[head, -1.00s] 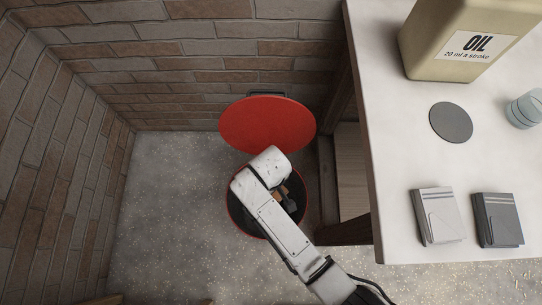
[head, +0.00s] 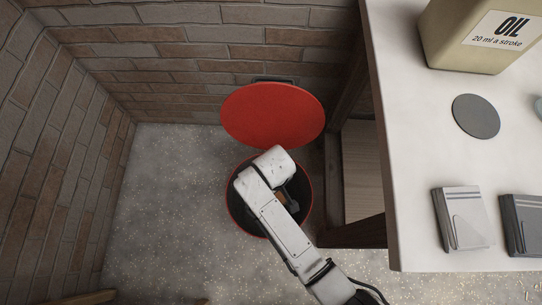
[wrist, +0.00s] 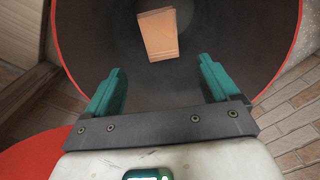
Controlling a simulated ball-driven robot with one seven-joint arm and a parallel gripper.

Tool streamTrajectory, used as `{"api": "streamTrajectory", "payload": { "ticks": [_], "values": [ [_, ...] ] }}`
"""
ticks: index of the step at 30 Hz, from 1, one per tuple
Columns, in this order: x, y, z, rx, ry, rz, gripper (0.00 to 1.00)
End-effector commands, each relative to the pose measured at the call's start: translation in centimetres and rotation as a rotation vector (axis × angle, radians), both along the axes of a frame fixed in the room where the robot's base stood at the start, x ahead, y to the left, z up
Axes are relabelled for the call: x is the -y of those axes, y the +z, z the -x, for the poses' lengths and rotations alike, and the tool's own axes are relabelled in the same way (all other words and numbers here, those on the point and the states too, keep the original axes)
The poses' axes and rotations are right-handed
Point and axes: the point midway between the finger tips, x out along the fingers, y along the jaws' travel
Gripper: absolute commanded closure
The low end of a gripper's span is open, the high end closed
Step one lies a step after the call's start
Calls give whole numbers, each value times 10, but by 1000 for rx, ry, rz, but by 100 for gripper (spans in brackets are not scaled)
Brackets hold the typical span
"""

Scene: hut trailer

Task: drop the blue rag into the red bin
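The red bin (head: 311,203) stands on the floor with its round red lid (head: 272,115) swung up against the wall. Its red rim (wrist: 63,52) and dark inside fill much of the wrist view. My gripper (wrist: 160,68) is over the bin mouth, its two teal fingers wide apart with nothing between them. An orange-brown folded piece (wrist: 158,34) lies inside the bin, beyond the fingertips. No blue rag shows in either view. In the head view my arm covers part of the bin and most of the gripper.
A white table (head: 415,215) stands to the right, carrying an oil can (head: 465,50), a grey disc (head: 476,116), a light grey folded piece (head: 463,218) and a dark grey one (head: 524,224). Brick walls (head: 170,60) close the back and left. The floor (head: 165,200) left of the bin is clear.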

Motion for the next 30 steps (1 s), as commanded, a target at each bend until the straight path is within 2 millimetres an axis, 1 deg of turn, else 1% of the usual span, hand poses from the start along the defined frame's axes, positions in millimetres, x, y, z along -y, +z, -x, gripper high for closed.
{"api": "streamTrajectory", "payload": {
  "ticks": [1, 3, 10, 14, 17, 24, 27, 30],
  "values": [
    [0, 0, 0, 0, 0, 0, 7],
    [0, 0, 0, 0, 0, 0, 0],
    [0, 0, 0, 0, 0, 0, 0],
    [0, 9, 0, 0, -1, 0, 0],
    [1, 25, -1, 1, -2, -1, 0],
    [0, 72, -1, 1, -1, -1, 0],
    [0, 87, -1, 1, -1, -1, 0],
    [0, 99, -1, 1, -1, -1, 0]
  ]
}}
